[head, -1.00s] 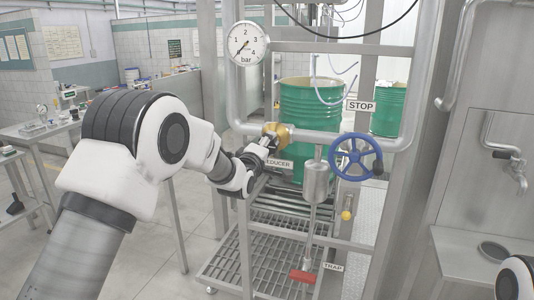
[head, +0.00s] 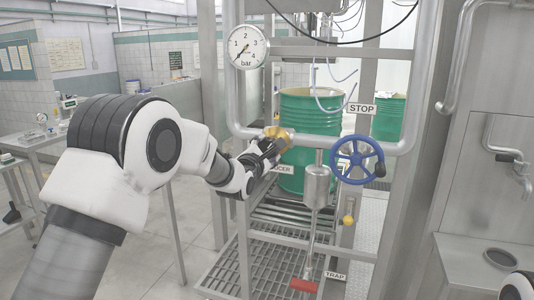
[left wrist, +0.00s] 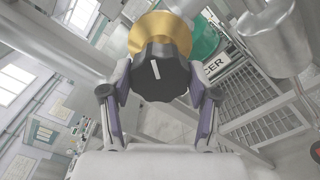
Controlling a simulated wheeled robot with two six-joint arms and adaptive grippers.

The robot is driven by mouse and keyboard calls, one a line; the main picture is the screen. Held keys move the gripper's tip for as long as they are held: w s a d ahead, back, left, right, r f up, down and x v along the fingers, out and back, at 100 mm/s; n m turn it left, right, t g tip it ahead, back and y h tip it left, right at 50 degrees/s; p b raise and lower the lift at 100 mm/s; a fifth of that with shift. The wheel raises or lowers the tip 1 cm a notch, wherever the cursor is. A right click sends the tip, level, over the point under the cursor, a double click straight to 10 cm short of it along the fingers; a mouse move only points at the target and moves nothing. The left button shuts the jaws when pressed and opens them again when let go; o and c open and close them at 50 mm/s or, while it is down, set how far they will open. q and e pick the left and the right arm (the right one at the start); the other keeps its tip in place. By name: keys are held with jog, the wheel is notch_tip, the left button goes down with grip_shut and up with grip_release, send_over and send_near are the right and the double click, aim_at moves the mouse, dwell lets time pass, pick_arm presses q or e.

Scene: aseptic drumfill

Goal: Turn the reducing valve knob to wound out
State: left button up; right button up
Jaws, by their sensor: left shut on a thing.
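The reducing valve is a brass body (head: 279,135) on the horizontal steel pipe, above the partly covered REDUCER label (head: 282,169). In the left wrist view the brass body (left wrist: 160,28) lies behind a black lobed knob (left wrist: 159,80) with a white mark line. The line stands nearly upright, leaning slightly. My left gripper (head: 262,150) is at the valve from the front left, and its fingers are shut on the knob's two sides in the left wrist view (left wrist: 159,92). A pressure gauge (head: 246,46) in bar has its needle pointing to the lower left. My right gripper is out of view.
A blue handwheel (head: 357,159) under the STOP sign (head: 362,109) stands right of the valve. A steel trap (head: 317,186) hangs below the pipe, with a red handle (head: 304,286) lower down. A green drum (head: 309,130) stands behind the pipework. A sink bench is at the right.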

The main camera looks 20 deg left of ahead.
pick_arm(q)
jog(key=n, duration=0.3)
jog(key=shift+f+n, duration=0.1)
jog(key=shift+n, duration=0.2)
jog(key=shift+n+b, duration=0.35)
jog(key=shift+n, duration=1.45)
jog(key=shift+f, duration=0.1)
jog(key=o, duration=1.2)
jog(key=shift+c, duration=0.2)
jog(key=shift+s, duration=0.1)
jog(key=s, duration=1.1)
jog(key=shift+s+a, duration=0.25)
jog(key=shift+s, duration=0.15)
